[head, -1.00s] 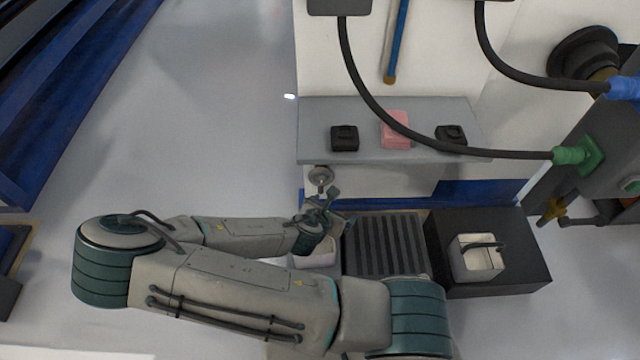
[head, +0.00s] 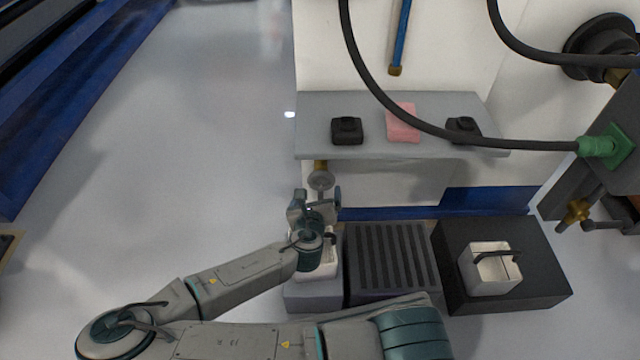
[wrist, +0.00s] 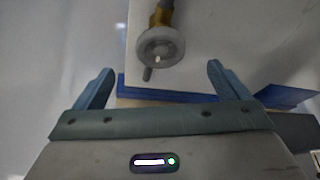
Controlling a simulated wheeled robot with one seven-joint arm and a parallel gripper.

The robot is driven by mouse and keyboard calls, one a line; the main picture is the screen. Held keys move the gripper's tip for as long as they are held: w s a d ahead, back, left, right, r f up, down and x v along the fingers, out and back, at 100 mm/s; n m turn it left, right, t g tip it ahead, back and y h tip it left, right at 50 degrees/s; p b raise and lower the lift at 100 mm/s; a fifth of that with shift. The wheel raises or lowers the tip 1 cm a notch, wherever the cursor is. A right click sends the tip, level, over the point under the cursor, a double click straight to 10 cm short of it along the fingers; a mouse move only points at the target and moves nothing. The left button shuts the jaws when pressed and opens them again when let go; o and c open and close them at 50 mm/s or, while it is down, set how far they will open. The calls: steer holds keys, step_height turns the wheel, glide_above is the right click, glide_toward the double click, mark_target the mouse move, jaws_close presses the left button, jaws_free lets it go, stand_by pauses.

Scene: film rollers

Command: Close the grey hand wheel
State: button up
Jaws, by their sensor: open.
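The grey hand wheel (head: 321,180) sits on a brass valve stem under the front edge of the grey shelf in the head view. In the wrist view the wheel (wrist: 160,47) is a round grey ring with a small handle at its lower left, on a brass fitting. My gripper (head: 315,194) is just below the wheel in the head view. In the wrist view my gripper (wrist: 158,80) has its two fingers wide apart, with the wheel ahead of the gap between them. The fingers are apart from the wheel and hold nothing.
The grey shelf (head: 310,125) above the wheel bears two black items and a pink block (head: 402,122). Below stand a ribbed dark box (head: 390,262) and a black block (head: 540,270) with a white bucket (head: 488,270). A black hose (head: 372,96) hangs across. The floor at left is clear.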

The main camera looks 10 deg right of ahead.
mark_target(320, 181)
steer(key=b+x, duration=0.3)
steer(key=x, duration=0.6)
steer(key=shift+w+d+f+b, duration=0.15)
steer(key=shift+w+f+b, duration=0.1)
steer(key=shift+w+b, duration=0.1)
steer(key=shift+w+d+f, duration=0.15)
steer(key=shift+w+d, duration=0.05)
steer(key=shift+w, duration=0.5)
steer(key=c, duration=1)
